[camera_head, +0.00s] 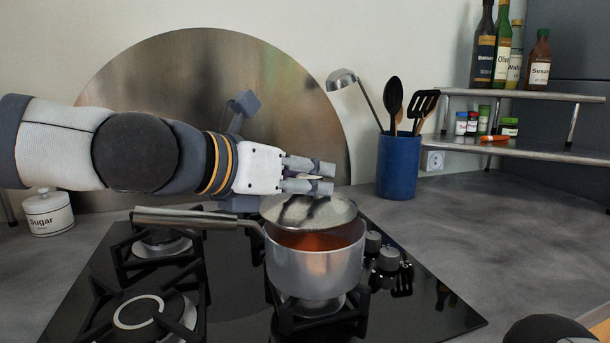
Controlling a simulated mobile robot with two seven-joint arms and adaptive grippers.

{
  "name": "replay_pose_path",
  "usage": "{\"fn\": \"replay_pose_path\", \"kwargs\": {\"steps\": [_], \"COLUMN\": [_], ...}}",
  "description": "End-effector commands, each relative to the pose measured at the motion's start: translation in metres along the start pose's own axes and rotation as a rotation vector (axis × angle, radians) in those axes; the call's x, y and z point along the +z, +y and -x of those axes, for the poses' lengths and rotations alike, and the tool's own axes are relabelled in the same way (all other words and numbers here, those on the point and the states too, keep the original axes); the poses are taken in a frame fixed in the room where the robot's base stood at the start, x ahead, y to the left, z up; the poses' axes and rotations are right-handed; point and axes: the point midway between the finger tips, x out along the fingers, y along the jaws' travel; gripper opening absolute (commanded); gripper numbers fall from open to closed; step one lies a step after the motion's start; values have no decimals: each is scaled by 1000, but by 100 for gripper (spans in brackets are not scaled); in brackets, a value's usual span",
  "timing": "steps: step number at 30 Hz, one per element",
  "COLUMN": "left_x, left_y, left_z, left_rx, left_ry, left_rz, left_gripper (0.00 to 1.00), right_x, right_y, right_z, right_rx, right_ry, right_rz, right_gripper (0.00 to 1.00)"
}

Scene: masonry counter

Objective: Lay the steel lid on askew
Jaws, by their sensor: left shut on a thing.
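The steel lid (309,211) is at the top of the saucepan (315,271), set toward the back and tilted. The front of the pan's opening is uncovered and shows an orange-red content (318,242). My left gripper (322,178) comes in from the left and is shut on the lid's knob, which its fingers mostly hide. I cannot tell whether the lid touches the pan's rim at the back. The pan stands on a front burner, its long handle (185,217) pointing left.
The black gas hob (232,284) has bare burners at left and knobs (388,260) right of the pan. A blue utensil pot (398,166), a steel shelf (520,147) with bottles and jars, and a sugar jar (48,213) stand behind. The counter at right (500,215) is clear.

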Motion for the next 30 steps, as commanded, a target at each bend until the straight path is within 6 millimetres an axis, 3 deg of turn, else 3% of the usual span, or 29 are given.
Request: {"fn": "replay_pose_path", "kwargs": {"steps": [12,13,15,16,25,30], "left_x": [-7,-6,-6,-6,-6,-4], "left_y": [1,1,1,1,1,1], "left_z": [-2,-2,-2,-2,0,32], "left_rx": [-1,-1,-1,-1,0,1], "left_ry": [1,0,0,0,0,-5], "left_rz": [1,1,0,0,0,0], "left_gripper": [0,36,52,55,55,55], "right_x": [2,2,2,2,2,2], "right_y": [0,0,0,0,0,0], "right_z": [-5,-5,-5,-5,-4,-4], "right_rx": [0,0,0,0,1,1], "right_ry": [-13,-13,-12,-12,-12,-12], "right_rz": [0,0,0,0,0,0], "right_gripper": [40,40,40,40,40,40]}}
